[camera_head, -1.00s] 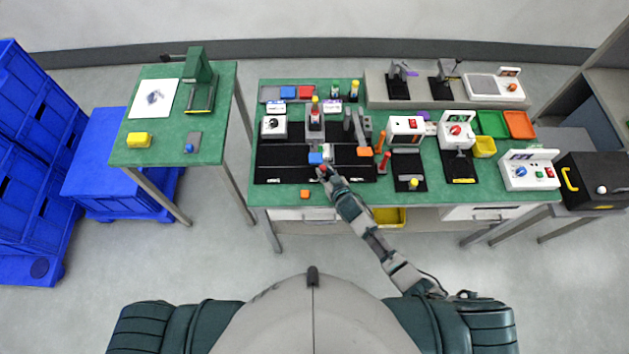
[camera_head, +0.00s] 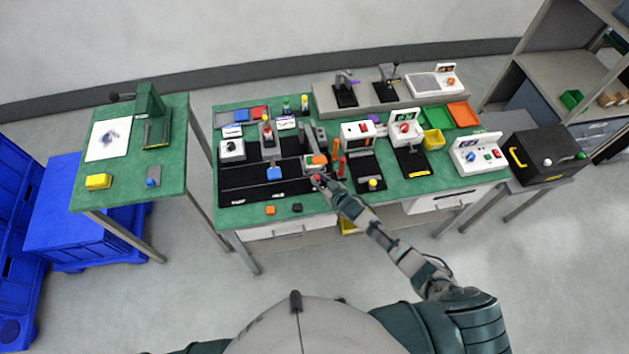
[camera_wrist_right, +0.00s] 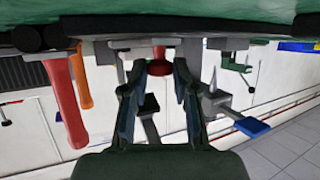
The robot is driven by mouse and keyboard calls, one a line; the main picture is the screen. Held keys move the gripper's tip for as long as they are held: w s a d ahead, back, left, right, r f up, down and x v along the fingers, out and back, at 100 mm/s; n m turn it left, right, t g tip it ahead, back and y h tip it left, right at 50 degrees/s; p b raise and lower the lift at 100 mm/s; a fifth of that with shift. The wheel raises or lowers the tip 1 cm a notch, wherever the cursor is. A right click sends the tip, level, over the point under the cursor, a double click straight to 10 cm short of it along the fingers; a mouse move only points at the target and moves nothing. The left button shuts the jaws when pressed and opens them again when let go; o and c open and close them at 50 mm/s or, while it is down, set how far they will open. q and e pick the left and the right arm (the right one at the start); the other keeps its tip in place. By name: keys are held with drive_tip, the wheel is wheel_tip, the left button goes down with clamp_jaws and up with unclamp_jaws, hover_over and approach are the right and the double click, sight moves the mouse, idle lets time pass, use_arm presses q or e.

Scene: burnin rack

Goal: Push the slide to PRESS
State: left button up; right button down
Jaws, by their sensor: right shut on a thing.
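The slide (camera_head: 311,166) is a small pale carriage with a red knob (camera_head: 316,177) on the front, on the black track board (camera_head: 240,183). It stands near the right end of the board, close to an orange block (camera_head: 319,159). In the right wrist view the fingers (camera_wrist_right: 158,68) are on either side of a red round part. White labels on the board are too small to read. My left gripper is out of view.
Orange and red upright handles (camera_head: 336,158) stand just right of my right gripper. A white box with a dial (camera_head: 232,149) stands at the board's left end. A loose orange cube (camera_head: 271,210) and a dark cube (camera_head: 297,207) lie at the green table's front edge.

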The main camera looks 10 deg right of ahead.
drive_tip(key=shift+w+d, duration=0.2)
drive_tip(key=shift+d, duration=0.4)
drive_tip(key=c, duration=0.9)
unclamp_jaws()
drive_tip(key=shift+s+a, duration=0.1)
drive_tip(key=shift+a, duration=0.2)
drive_tip(key=shift+s, duration=0.15)
drive_tip(key=v, duration=1.1)
drive_tip(key=shift+s+d+r, duration=0.1)
drive_tip(key=shift+s+d, duration=0.15)
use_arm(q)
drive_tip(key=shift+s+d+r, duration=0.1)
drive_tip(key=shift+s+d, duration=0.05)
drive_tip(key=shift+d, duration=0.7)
use_arm(e)
drive_tip(key=shift+a, duration=0.1)
